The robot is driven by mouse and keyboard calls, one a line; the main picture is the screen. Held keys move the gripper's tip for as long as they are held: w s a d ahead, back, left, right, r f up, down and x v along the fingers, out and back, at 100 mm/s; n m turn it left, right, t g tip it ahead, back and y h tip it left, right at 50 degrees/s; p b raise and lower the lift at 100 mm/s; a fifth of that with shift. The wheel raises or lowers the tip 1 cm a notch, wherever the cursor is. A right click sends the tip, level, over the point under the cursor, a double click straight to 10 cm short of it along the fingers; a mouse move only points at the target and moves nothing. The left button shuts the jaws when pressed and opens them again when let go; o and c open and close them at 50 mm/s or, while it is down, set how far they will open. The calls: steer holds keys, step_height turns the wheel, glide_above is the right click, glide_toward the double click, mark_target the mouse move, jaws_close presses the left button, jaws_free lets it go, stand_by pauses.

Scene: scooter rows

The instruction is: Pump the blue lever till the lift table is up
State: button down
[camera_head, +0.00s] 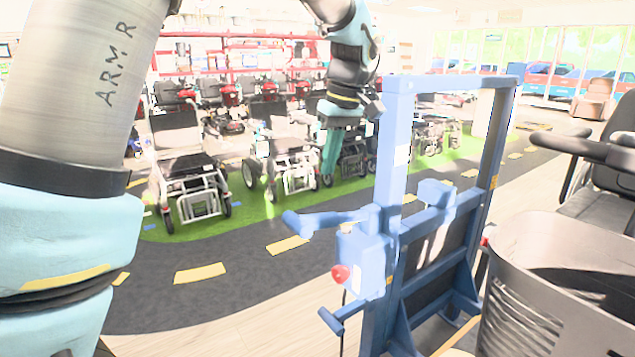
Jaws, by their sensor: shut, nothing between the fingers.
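A blue upright lift frame (397,140) stands right of centre. A blue lever (325,222) sticks out to the left from the box on its near post, roughly level, with a thicker end. A red knob (341,274) sits on the box below the lever. A second blue T-shaped bar (333,320) sticks out lower down. I cannot clearly make out the table top; a thin light-wood edge shows low behind the frame. My gripper (330,172) points down with teal fingers, shut and empty. In the picture it is above the lever, apart from it.
A dark grey basket (560,290) and a black scooter handlebar and seat fill the right side, close to the frame. Wheelchairs (185,165) and scooters stand in rows behind on a green strip. The dark floor path left of the frame is clear.

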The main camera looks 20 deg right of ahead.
mark_target(314, 215)
steer(key=r, duration=0.1)
steer(key=d+p, duration=0.1)
steer(key=d+r+y, duration=0.1)
steer(key=shift+w+r+p, duration=0.25)
steer(key=shift+r+p, duration=0.1)
steer(key=shift+p, duration=0.05)
steer(key=p+x, duration=0.1)
steer(key=x, duration=0.6)
steer(key=p+x, duration=0.2)
steer(key=x, duration=0.5)
steer(key=shift+s+a, duration=0.15)
steer(key=shift+a, duration=0.1)
